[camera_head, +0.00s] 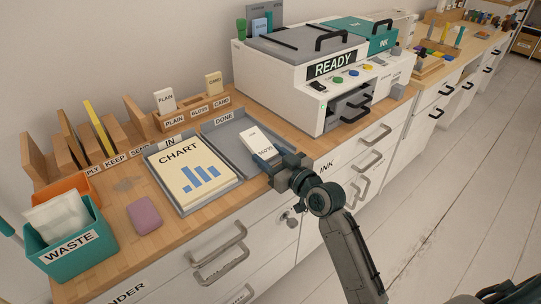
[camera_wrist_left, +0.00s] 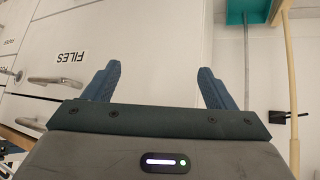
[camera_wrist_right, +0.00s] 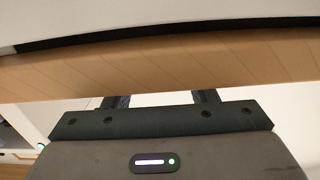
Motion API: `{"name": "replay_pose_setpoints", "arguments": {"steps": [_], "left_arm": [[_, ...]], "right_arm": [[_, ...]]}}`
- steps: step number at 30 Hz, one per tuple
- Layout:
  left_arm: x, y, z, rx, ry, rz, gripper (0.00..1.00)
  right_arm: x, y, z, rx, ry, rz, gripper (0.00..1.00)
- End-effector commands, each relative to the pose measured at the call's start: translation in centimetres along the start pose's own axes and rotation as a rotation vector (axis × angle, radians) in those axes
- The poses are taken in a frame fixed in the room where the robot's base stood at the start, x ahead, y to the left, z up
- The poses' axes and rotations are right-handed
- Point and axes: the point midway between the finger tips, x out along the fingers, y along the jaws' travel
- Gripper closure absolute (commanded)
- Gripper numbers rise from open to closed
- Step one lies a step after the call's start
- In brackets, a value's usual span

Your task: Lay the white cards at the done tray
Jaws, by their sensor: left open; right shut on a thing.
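The grey DONE tray (camera_head: 221,124) lies on the desk, right of the IN tray. A white card-like piece with small dark print (camera_head: 259,142) is at the tray's right part, and my right gripper (camera_head: 268,160) is shut on its near end. I cannot tell whether the piece rests on the tray floor. In the right wrist view the right fingers (camera_wrist_right: 162,100) are partly hidden at the wooden desk edge, and the held piece cannot be made out. My left gripper (camera_wrist_left: 156,84) shows only in the left wrist view, open and empty, facing drawer fronts.
The grey IN tray (camera_head: 217,190) holds a CHART sheet (camera_head: 190,172). A READY printer (camera_head: 300,80) stands right of the DONE tray. A labelled card holder (camera_head: 190,117) is behind. A pink block (camera_head: 145,215) and teal WASTE bin (camera_head: 75,253) are at the left.

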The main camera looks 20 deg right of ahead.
Motion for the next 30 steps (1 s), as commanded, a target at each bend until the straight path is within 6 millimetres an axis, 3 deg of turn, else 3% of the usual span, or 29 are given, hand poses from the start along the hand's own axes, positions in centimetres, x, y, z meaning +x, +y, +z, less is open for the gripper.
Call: {"name": "replay_pose_setpoints", "arguments": {"steps": [7, 8, 11, 22, 30], "left_arm": [[0.0, 0.0, 0.0, -0.001, 0.003, 0.001, 0.22], [0.0, 0.0, 0.0, -0.001, 0.003, 0.001, 0.22], [0.0, 0.0, 0.0, -0.001, 0.003, 0.001, 0.22], [0.0, 0.0, 0.0, 0.0, 0.0, 0.0, 0.22], [-0.2, -0.1, 0.2, 0.003, -0.016, -0.005, 0.22]], "right_arm": [[0.0, 0.0, 0.0, 0.0, 0.0, 0.0, 0.7], [0.0, 0.0, 0.0, 0.0, 0.0, 0.0, 0.42], [0.0, 0.0, 0.0, 0.0, 0.0, 0.0, 0.22], [-0.5, 0.0, 0.1, -0.001, -0.001, 0.0, 0.22], [-5.1, 0.0, 0.1, -0.005, -0.004, 0.0, 0.22]]}}
